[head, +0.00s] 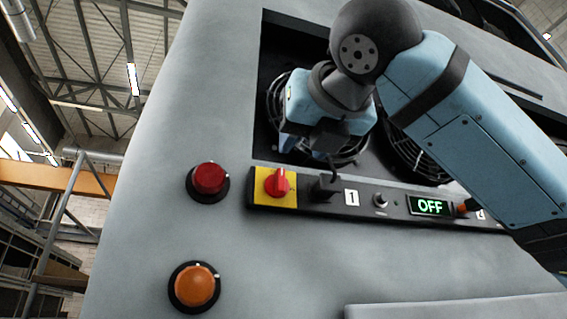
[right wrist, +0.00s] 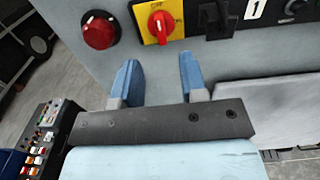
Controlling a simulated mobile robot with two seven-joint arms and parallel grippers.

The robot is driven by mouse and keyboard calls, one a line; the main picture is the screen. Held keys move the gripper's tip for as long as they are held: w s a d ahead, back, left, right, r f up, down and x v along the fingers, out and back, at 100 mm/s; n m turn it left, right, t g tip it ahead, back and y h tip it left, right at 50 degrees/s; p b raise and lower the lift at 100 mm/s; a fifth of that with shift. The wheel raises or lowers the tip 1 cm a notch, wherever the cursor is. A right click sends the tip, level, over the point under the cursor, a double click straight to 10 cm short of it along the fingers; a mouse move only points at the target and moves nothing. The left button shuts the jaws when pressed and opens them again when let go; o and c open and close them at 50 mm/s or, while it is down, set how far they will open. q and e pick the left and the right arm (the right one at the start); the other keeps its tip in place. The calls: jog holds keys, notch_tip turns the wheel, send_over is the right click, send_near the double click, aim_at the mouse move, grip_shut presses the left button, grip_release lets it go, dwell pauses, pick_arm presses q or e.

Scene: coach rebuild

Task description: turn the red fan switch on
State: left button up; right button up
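The red rotary switch (head: 277,183) sits on a yellow square plate at the left end of a dark control strip, below the fan opening. Its handle looks roughly upright. It also shows in the right wrist view (right wrist: 161,24), beyond the fingertips. A small display (head: 430,206) on the strip reads OFF in green. My right arm comes in from the right across the fans, its gripper partly hidden in the head view. In the right wrist view, my right gripper (right wrist: 158,75) has its two blue fingers apart with nothing between them, short of the switch. My left gripper is not in view.
A red round button (head: 209,179) and an orange one (head: 194,286) are left of the strip. A black switch (head: 325,187) beside label 1 and a small metal knob (head: 380,200) are to the right. A grey ledge (head: 450,306) juts out below.

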aim_at(282, 173)
jog(key=p+x, duration=0.2)
jog(key=x, duration=0.6)
jog(key=shift+w, duration=0.1)
jog(key=shift+w+a, duration=0.2)
jog(key=shift+w, duration=0.15)
jog(key=shift+f, duration=0.1)
grip_shut()
